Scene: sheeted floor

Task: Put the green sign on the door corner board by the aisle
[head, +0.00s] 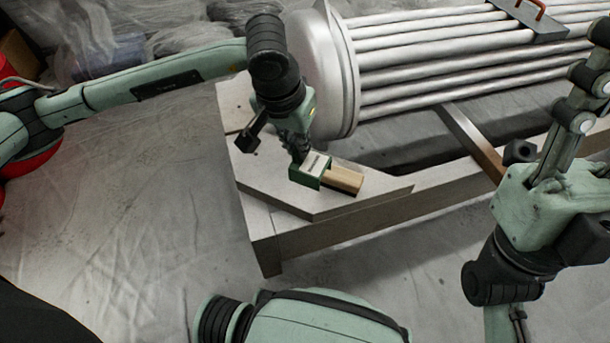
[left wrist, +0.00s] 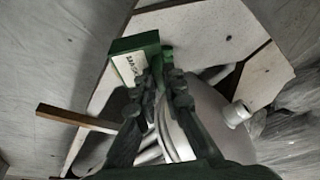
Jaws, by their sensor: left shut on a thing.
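The green sign (head: 312,171) is a small block with a white lettered label. My left gripper (head: 299,150) is shut on it from above. In the left wrist view, the sign (left wrist: 133,65) is at the fingertips of the gripper (left wrist: 160,85), label showing. The pale corner board (head: 285,190), with a cut-off corner, lies directly below the sign. I cannot tell whether the sign touches the board. My right gripper (head: 580,105) is at the right, partly cut off by the frame, and whether it is open is unclear.
A tan wooden block (head: 345,179) lies on the board right beside the sign. A large metal tube bundle with a round flange (head: 325,75) stands behind. A brown bar (head: 470,140) crosses the frame at right. The sheeted floor (head: 150,230) is clear at left.

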